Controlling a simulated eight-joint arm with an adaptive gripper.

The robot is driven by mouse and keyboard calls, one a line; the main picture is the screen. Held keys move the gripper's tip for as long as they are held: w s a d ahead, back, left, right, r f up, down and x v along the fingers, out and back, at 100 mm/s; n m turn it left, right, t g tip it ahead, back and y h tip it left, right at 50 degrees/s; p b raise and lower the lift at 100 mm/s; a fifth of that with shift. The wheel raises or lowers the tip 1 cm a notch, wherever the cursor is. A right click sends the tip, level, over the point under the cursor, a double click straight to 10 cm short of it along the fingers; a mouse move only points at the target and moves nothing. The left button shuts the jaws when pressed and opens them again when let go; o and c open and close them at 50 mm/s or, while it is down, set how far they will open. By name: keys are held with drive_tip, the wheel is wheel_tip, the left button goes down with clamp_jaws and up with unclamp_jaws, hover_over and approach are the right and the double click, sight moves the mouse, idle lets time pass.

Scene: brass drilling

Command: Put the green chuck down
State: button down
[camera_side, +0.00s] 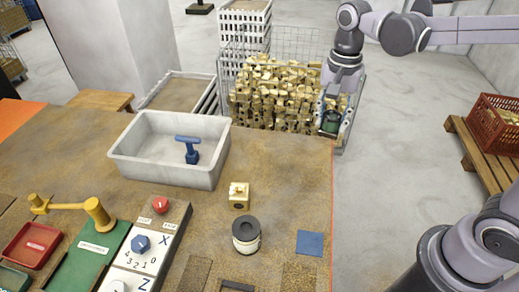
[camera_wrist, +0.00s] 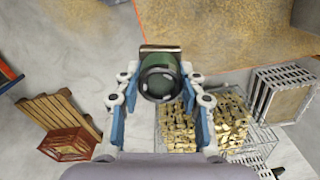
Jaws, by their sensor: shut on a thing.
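My gripper (camera_side: 334,112) is at the far right corner of the table, in front of the wire cage of brass parts. It is shut on the green chuck (camera_side: 331,123), a small dark-green cylinder. In the wrist view the green chuck (camera_wrist: 160,78) sits between the blue-sided fingers of my gripper (camera_wrist: 160,85), with its round dark end towards the camera. A flat brownish-gold edge (camera_wrist: 160,48) shows at its far end; I cannot tell what it belongs to. The chuck appears held up off any surface, near the table's edge.
On the brown table (camera_side: 285,170) are a grey bin (camera_side: 125,168) with a blue T-handled tool (camera_side: 188,147), a brass block (camera_side: 239,196), a dark-topped white cylinder (camera_side: 246,240) and a blue square (camera_side: 310,242). The control panel (camera_side: 150,235) is at front left. The right back tabletop is clear.

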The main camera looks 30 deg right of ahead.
drive_tip(key=s+a+n, duration=0.3)
drive_tip(key=s+a, duration=0.3)
drive_tip(key=s, duration=0.7)
drive_tip(key=a+f, duration=0.2)
drive_tip(key=a, duration=0.2)
drive_tip(key=s+a+f, duration=0.1)
drive_tip(key=a+f, duration=0.1)
drive_tip(key=a, duration=0.1)
drive_tip(key=s+a+f, duration=0.1)
drive_tip(key=a+f, duration=0.2)
drive_tip(key=a, duration=0.1)
drive_tip(key=shift+s+a, duration=0.1)
drive_tip(key=shift+a, duration=0.2)
drive_tip(key=shift+f, duration=2.05)
drive_tip(key=shift+f, duration=0.1)
drive_tip(key=c, duration=0.8)
unclamp_jaws()
